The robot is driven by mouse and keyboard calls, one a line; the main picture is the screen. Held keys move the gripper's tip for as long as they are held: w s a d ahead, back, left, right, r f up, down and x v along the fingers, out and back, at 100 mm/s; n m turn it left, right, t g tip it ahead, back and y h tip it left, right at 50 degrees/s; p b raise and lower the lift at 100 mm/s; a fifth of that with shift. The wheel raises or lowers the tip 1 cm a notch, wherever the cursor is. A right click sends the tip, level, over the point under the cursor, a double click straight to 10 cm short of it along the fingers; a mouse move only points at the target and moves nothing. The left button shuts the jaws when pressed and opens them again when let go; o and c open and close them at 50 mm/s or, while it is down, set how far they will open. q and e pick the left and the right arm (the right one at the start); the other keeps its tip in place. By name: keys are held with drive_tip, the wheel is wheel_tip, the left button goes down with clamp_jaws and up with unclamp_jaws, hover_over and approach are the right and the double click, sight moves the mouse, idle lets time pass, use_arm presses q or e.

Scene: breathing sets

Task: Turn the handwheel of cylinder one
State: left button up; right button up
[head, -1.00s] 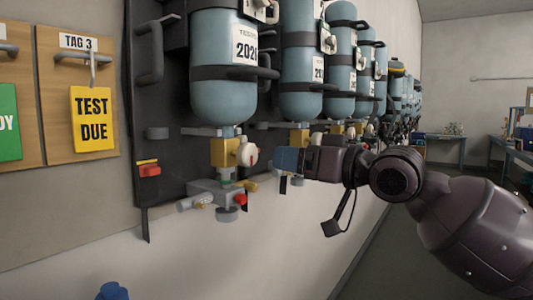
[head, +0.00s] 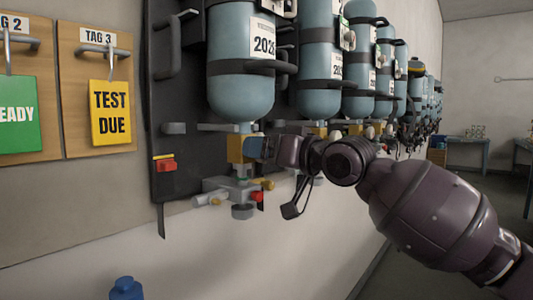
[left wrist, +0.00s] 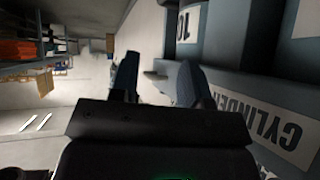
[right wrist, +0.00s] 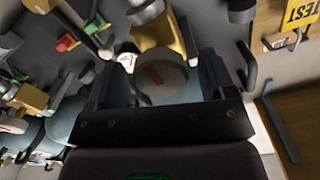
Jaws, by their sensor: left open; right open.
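The nearest blue-grey cylinder (head: 240,80) hangs upside down on a dark wall rack; no cylinder number is readable on it in the head view. Its yellow valve body (head: 238,147) sits below. My right gripper (head: 256,147) is at the valve's right side and hides the handwheel in the head view. In the right wrist view, the round cream handwheel (right wrist: 160,75) with a red mark shows between the two open fingers; contact cannot be told. My left gripper (left wrist: 160,80) is outside the head view; its fingers are apart and empty beside a blue-grey surface with a "CYLINDER" label (left wrist: 274,125).
A grey fitting block (head: 228,190) with a red knob hangs under the valve. More cylinders (head: 320,70) line the wall beyond my right arm. Tag boards (head: 70,60) hang at left. A blue object (head: 126,288) stands low at the front.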

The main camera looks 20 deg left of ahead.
use_arm(q)
drive_tip(key=shift+s+a, duration=0.15)
drive_tip(key=shift+s, duration=0.05)
use_arm(e)
drive_tip(key=shift+a, duration=0.2)
drive_tip(key=c, duration=0.9)
use_arm(q)
drive_tip(key=shift+s+f, duration=0.1)
drive_tip(key=shift+f, duration=0.1)
use_arm(e)
drive_tip(key=shift+n, duration=0.3)
